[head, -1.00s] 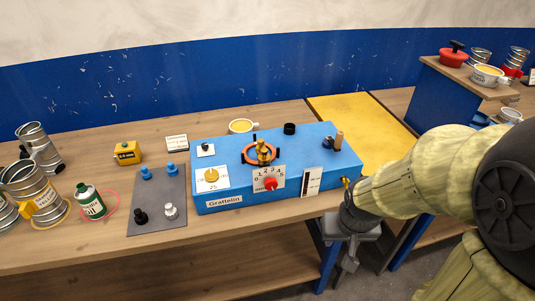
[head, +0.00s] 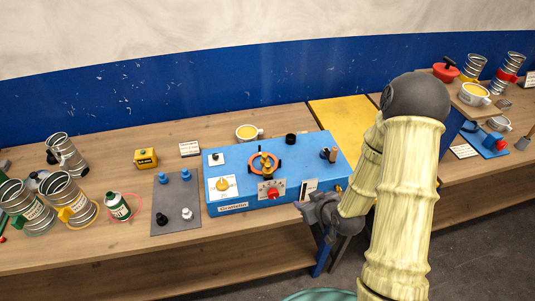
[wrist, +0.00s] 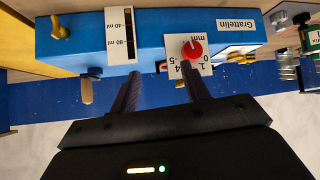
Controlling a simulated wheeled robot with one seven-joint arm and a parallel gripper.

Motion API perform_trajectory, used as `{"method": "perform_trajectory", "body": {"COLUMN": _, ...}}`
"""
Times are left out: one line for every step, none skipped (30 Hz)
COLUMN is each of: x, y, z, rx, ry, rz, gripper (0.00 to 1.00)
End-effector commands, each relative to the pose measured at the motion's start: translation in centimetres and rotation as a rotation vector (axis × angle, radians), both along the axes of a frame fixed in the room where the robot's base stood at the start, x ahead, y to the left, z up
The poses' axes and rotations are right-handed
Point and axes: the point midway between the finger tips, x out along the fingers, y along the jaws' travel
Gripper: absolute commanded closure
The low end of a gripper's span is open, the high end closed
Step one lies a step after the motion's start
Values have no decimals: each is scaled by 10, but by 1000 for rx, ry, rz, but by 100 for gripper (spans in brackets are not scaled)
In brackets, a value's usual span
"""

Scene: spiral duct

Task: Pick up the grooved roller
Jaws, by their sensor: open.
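I cannot tell for sure which part is the grooved roller. Small upright parts stand on the dark grey plate (head: 178,205) left of the blue Grattelin machine (head: 240,203): two blue ones, a black one (head: 162,219) and a silver one (head: 187,213). Their surfaces are too small to show grooves. My gripper (head: 318,222) is in front of the machine's right part, well right of the plate. In the wrist view my gripper (wrist: 160,88) is open and empty, with its fingers towards the machine front, which appears upside down with its red knob (wrist: 193,49).
A yellow block (head: 146,158), a cup (head: 248,132) and a green-and-white bottle (head: 118,207) stand on the wooden bench. Spiral duct pieces (head: 70,200) crowd the left. The machine carries a brass part in an orange ring (head: 265,163). A yellow board (head: 345,125) lies behind right.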

Motion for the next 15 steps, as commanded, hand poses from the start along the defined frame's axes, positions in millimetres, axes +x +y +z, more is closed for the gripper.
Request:
{"method": "perform_trajectory", "body": {"x": -1, "y": 7, "z": 16, "rx": 40, "ry": -31, "rz": 13, "gripper": 53}}
{"method": "perform_trajectory", "body": {"x": -1, "y": 11, "z": 21, "rx": 62, "ry": -60, "rz": 20, "gripper": 53}}
{"method": "perform_trajectory", "body": {"x": 0, "y": 15, "z": 26, "rx": 93, "ry": -94, "rz": 26, "gripper": 53}}
{"method": "perform_trajectory", "body": {"x": 0, "y": 18, "z": 30, "rx": 114, "ry": -119, "rz": 28, "gripper": 53}}
{"method": "perform_trajectory", "body": {"x": -1, "y": 21, "z": 34, "rx": 134, "ry": -141, "rz": 30, "gripper": 53}}
{"method": "perform_trajectory", "body": {"x": -1, "y": 23, "z": 39, "rx": 159, "ry": -169, "rz": 29, "gripper": 53}}
{"method": "perform_trajectory", "body": {"x": -1, "y": 25, "z": 41, "rx": 174, "ry": -188, "rz": 28, "gripper": 53}}
{"method": "perform_trajectory", "body": {"x": -1, "y": 26, "z": 44, "rx": 186, "ry": -204, "rz": 26, "gripper": 53}}
{"method": "perform_trajectory", "body": {"x": -1, "y": 27, "z": 46, "rx": 200, "ry": -220, "rz": 23, "gripper": 53}}
{"method": "perform_trajectory", "body": {"x": -1, "y": 28, "z": 47, "rx": 208, "ry": -230, "rz": 22, "gripper": 53}}
{"method": "perform_trajectory", "body": {"x": -1, "y": 28, "z": 47, "rx": 212, "ry": -236, "rz": 22, "gripper": 53}}
{"method": "perform_trajectory", "body": {"x": -1, "y": 29, "z": 47, "rx": 216, "ry": -242, "rz": 21, "gripper": 53}}
{"method": "perform_trajectory", "body": {"x": -1, "y": 29, "z": 47, "rx": 218, "ry": -245, "rz": 21, "gripper": 53}}
{"method": "perform_trajectory", "body": {"x": -1, "y": 29, "z": 47, "rx": 218, "ry": -246, "rz": 21, "gripper": 53}}
{"method": "perform_trajectory", "body": {"x": -1, "y": 29, "z": 46, "rx": 217, "ry": -246, "rz": 21, "gripper": 53}}
